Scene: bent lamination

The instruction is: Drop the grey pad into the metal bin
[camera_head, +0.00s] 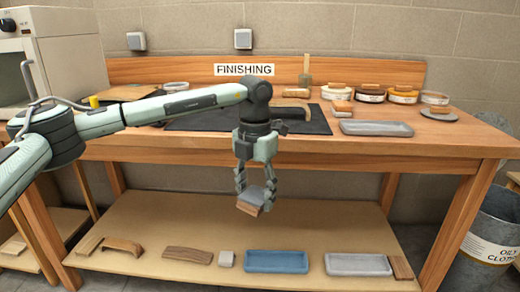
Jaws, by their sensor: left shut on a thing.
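My left gripper (255,190) points down in front of the workbench, with its fingers shut on a small grey pad (257,193). The pad is tilted and shows a brown lower face or edge; its finer detail is too small to tell. It hangs in the air below the bench top's front edge. The metal bin (494,226) stands on the floor at the far right, labelled "OILY CLOTH" and cut off by the picture edge. Its inside shows only partly. The held pad is well to the left of the bin, apart from it. My right gripper is out of view.
The wooden bench top (440,143) holds a dark mat (200,123), a grey tray (376,128) and several tins with wooden blocks. A bench leg (458,228) stands left of the bin.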

